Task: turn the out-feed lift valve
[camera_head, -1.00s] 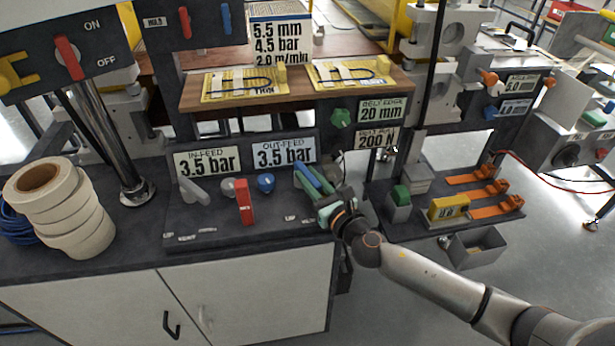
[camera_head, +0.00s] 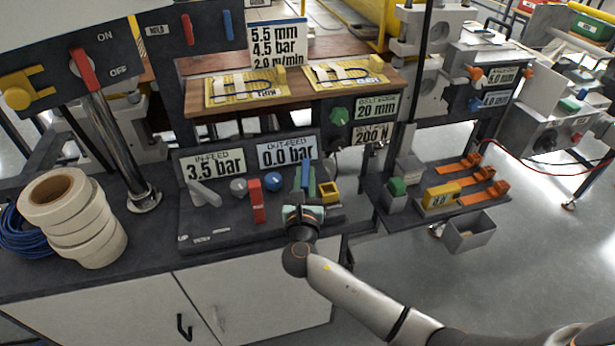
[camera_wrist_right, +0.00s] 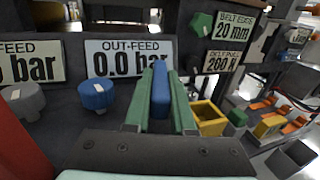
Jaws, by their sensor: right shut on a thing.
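The out-feed lift valve is a blue lever (camera_wrist_right: 160,95) on the dark panel below the OUT-FEED display; it also shows in the head view (camera_head: 305,175). My right gripper (camera_head: 308,190) is shut on the blue lever, its green fingers (camera_wrist_right: 160,100) along both sides of it. The lever now points roughly straight away from me. The OUT-FEED display (camera_head: 286,152) reads 0.0 bar, and the IN-FEED display (camera_head: 212,168) reads 3.5 bar. The lever's base is hidden by the gripper. My left gripper is not in view.
Left of the lever stand a blue knob (camera_head: 273,181), a red lever (camera_head: 256,201), a grey knob (camera_head: 238,187) and a grey lever (camera_head: 204,193). A yellow open box (camera_head: 328,191) is close on the right. White tape rolls (camera_head: 80,215) stand at the left.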

